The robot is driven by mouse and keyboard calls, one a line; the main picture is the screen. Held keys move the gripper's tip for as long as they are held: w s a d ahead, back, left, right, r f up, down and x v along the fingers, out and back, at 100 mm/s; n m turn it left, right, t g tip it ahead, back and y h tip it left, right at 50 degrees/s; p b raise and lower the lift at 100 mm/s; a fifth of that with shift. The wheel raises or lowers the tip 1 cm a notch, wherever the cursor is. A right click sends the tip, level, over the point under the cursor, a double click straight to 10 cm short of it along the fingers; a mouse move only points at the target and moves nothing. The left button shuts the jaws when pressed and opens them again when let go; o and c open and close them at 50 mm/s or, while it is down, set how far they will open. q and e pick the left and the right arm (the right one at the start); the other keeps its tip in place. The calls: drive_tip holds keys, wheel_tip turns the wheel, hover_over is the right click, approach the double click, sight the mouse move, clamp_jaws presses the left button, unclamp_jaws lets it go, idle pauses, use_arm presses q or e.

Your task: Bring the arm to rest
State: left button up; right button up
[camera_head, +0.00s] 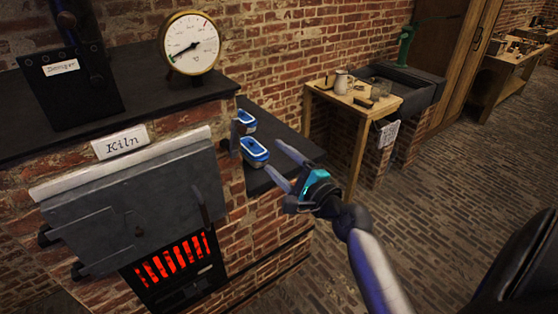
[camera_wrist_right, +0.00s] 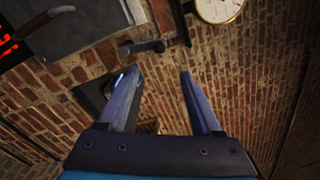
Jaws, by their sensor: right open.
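My right gripper (camera_head: 282,166) is open and empty in the head view, its two fingers spread towards the dark shelf beside the kiln. In the right wrist view its fingers (camera_wrist_right: 158,88) are apart with nothing between them but brick wall behind. Two blue and white objects are on the shelf: the nearer one (camera_head: 254,152) is just left of the fingers, and the farther one (camera_head: 245,122) is behind it. I cannot tell whether the gripper touches the nearer one; it appears apart. My left gripper is in neither view.
The kiln (camera_head: 130,205) with a grey door and glowing grate stands at the left. A round gauge (camera_head: 190,43) and a dark damper (camera_head: 75,70) stand on its top ledge. A wooden table (camera_head: 352,104) and a dark sink (camera_head: 400,85) are farther back. The brick floor at right is open.

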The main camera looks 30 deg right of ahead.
idle(0.4)
drive_tip(key=s+a+f+n+g+b, duration=0.2)
drive_tip(key=s+f+n+g+b, duration=0.1)
drive_tip(key=f, duration=1.1)
drive_tip(key=s+a+f+n+g+b, duration=0.2)
drive_tip(key=s+f+n+g+b, duration=0.15)
drive_tip(key=f, duration=1.15)
drive_tip(key=s+a+f+n+g+b, duration=0.2)
drive_tip(key=s+a+f+n+b, duration=0.15)
drive_tip(key=f, duration=1.05)
use_arm(q)
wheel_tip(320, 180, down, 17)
drive_tip(key=b, duration=0.7)
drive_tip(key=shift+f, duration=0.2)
use_arm(e)
drive_tip(key=s+a+f+n+g, duration=0.2)
drive_tip(key=s+f+n+g, duration=0.2)
drive_tip(key=s+f, duration=0.9)
drive_tip(key=s+a+f+n+g, duration=0.1)
drive_tip(key=s+f+n+g, duration=0.3)
drive_tip(key=s+f+n, duration=0.7)
drive_tip(key=s+f, duration=0.2)
drive_tip(key=s, duration=0.5)
drive_tip(key=shift+s+a+f+h, duration=0.2)
drive_tip(key=shift+s+a+h, duration=0.1)
drive_tip(key=shift+s+a, duration=0.1)
drive_tip(key=shift+g, duration=0.25)
